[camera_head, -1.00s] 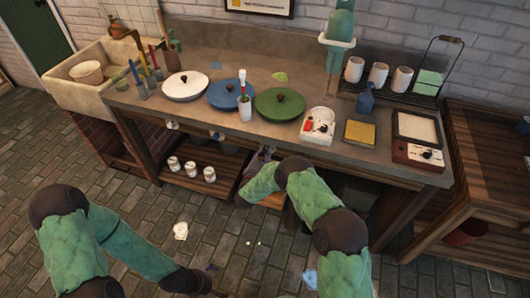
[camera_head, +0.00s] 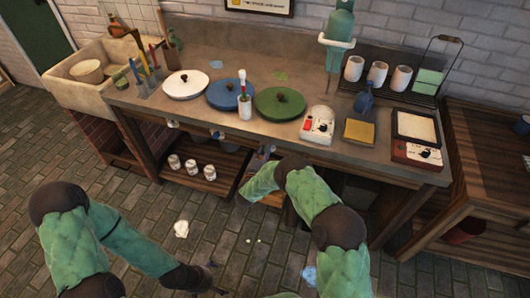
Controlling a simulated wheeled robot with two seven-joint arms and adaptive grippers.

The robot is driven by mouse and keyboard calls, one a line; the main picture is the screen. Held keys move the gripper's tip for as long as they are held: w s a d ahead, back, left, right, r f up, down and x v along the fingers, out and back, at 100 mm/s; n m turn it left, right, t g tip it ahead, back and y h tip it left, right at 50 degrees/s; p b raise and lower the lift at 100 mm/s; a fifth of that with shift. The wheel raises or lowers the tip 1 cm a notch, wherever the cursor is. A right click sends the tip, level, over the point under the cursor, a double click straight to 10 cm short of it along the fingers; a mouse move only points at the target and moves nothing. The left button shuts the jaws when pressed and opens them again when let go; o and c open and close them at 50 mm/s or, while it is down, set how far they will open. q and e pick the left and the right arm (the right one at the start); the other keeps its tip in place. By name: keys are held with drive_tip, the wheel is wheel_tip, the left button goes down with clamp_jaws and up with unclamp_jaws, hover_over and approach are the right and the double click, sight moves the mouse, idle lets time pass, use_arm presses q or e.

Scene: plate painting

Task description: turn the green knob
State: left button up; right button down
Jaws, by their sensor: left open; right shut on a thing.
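The green disc (camera_head: 280,103) lies flat on the bench, right of the blue disc (camera_head: 230,94) and the white disc (camera_head: 185,84). A pale knob (camera_head: 173,124) and a blue knob (camera_head: 217,135) show on the bench's front below the white and blue discs. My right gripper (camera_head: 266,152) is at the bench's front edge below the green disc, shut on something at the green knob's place. The knob itself is hidden by the gripper and forearm. My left gripper (camera_head: 211,281) is low over the floor, small and dark, open and away from the bench.
A white device with a red switch (camera_head: 318,125), a yellow sponge (camera_head: 359,132) and a blue bottle (camera_head: 364,101) stand to the right. White cups (camera_head: 191,167) sit on the lower shelf. Splashes (camera_head: 181,228) mark the floor.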

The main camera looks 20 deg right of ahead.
drive_tip(key=shift+s+d+f, duration=0.1)
drive_tip(key=shift+s+f, duration=0.05)
drive_tip(key=shift+f, duration=0.1)
drive_tip(key=c, duration=1)
unclamp_jaws()
drive_tip(key=shift+r, duration=0.15)
drive_tip(key=v, duration=1.2)
